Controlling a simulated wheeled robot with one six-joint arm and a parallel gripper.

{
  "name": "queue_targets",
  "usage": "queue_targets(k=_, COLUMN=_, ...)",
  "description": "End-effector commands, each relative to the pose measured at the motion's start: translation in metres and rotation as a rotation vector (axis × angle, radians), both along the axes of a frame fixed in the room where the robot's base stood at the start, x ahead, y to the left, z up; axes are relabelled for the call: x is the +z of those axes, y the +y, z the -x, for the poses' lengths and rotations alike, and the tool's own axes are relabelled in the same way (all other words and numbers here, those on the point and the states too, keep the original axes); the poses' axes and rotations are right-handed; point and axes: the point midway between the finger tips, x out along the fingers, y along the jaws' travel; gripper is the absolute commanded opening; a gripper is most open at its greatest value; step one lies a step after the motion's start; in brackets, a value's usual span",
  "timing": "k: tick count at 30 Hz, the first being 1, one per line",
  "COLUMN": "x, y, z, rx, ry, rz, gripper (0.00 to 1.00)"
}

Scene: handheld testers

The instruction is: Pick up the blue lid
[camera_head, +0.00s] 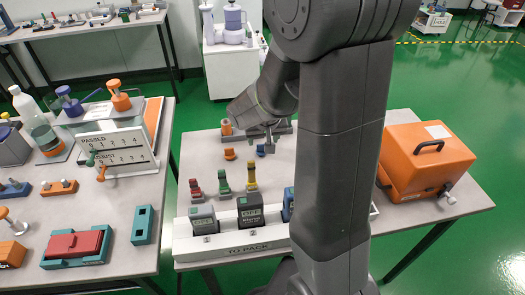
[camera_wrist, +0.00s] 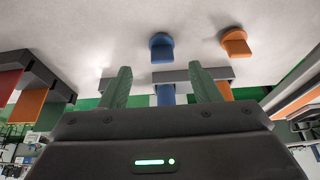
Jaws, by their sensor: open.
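The blue lid (camera_head: 261,150) is a small knobbed piece on the grey table in the head view, close by my gripper (camera_head: 269,141). In the wrist view the blue lid (camera_wrist: 162,47) lies on the pale tabletop, beyond the fingertips and roughly in line with the space between them. My gripper (camera_wrist: 162,80) is open, its two green-grey fingers apart, and it is not touching the lid. A blue upright part (camera_wrist: 165,95) by a grey bar shows between the fingers; it is separate from the lid.
An orange lid (camera_head: 230,154) lies beside the blue one. A grey holder with an orange piece (camera_head: 226,127) is behind them. Red, green and yellow-topped testers stand near the white "TO PACK" tray (camera_head: 230,251). A large orange case (camera_head: 425,160) sits at the right.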

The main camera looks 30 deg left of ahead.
Motion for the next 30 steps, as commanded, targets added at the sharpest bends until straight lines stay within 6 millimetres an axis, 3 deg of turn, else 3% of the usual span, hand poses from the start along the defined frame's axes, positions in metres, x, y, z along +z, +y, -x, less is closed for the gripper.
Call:
queue_targets(k=15, x=-0.047, y=0.015, z=-0.014, rx=0.001, ry=0.001, rz=0.002, gripper=0.57)
queue_targets(k=24, x=-0.049, y=0.016, z=-0.016, rx=0.0, ry=-0.001, rz=-0.001, gripper=0.57)
queue_targets(k=30, x=-0.049, y=0.016, z=-0.016, rx=0.0, ry=-0.001, rz=-0.001, gripper=0.2)
